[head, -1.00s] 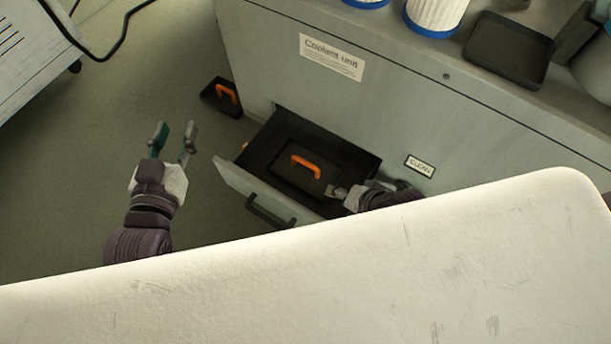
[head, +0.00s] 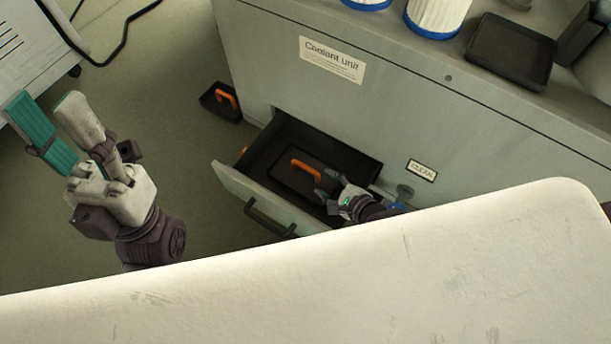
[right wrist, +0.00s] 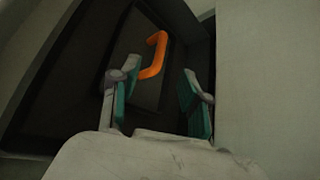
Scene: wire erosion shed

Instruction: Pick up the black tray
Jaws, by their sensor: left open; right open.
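A black tray (head: 510,50) lies on the coolant unit's top at the upper right of the head view. A black lidded-looking piece with an orange handle (head: 305,170) sits in the open drawer. A similar black piece with an orange handle (head: 222,101) stands on the floor beside the unit. My right gripper (head: 333,186) is open over the drawer, right of the handle. In the right wrist view the handle (right wrist: 155,55) shows beyond and between the open fingers (right wrist: 157,82), apparently not gripped. My left gripper (head: 50,108) is open and empty, raised over the floor at the left.
The drawer front (head: 240,195) with its dark pull juts out from the coolant unit (head: 350,100). White filters with blue bases (head: 437,14) stand on top. A pale panel (head: 330,275) crosses the lower head view.

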